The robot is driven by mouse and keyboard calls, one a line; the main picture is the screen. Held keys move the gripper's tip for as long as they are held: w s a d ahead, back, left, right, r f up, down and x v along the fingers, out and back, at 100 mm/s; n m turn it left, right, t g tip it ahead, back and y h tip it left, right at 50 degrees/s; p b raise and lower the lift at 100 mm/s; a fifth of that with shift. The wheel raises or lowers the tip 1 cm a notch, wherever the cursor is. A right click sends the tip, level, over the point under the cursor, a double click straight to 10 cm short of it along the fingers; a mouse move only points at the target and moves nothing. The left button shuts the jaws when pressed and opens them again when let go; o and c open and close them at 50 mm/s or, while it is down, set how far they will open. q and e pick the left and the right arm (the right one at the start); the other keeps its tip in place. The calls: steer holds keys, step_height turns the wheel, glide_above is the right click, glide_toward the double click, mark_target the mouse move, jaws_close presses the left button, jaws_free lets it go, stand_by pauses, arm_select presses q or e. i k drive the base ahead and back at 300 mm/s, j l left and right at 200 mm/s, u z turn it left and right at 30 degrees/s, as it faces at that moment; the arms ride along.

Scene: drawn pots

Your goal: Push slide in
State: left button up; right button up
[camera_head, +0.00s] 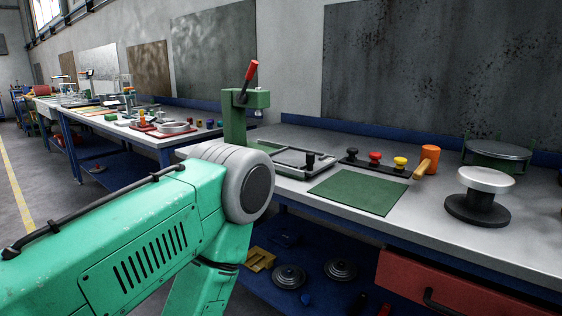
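A flat grey metal frame (286,157) with a black knob (310,160) lies on the workbench, just right of the green press; it looks like a slide, but I cannot tell for sure or see how far in it sits. My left arm comes in from the left, and its elbow covers part of the bench's left end. Its forearm runs down out of the picture, so my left gripper is not seen. My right arm and gripper are not in view.
A green press (238,118) with a red-handled lever stands behind my elbow. A green mat (358,194), colored knobs (375,160), an orange mallet (428,157) and a round-topped stand (480,205) are on the bench (420,222). A red drawer (440,285) is below; the lower shelf holds discs.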

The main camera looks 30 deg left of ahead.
mark_target(311, 163)
steer(key=u, duration=0.8)
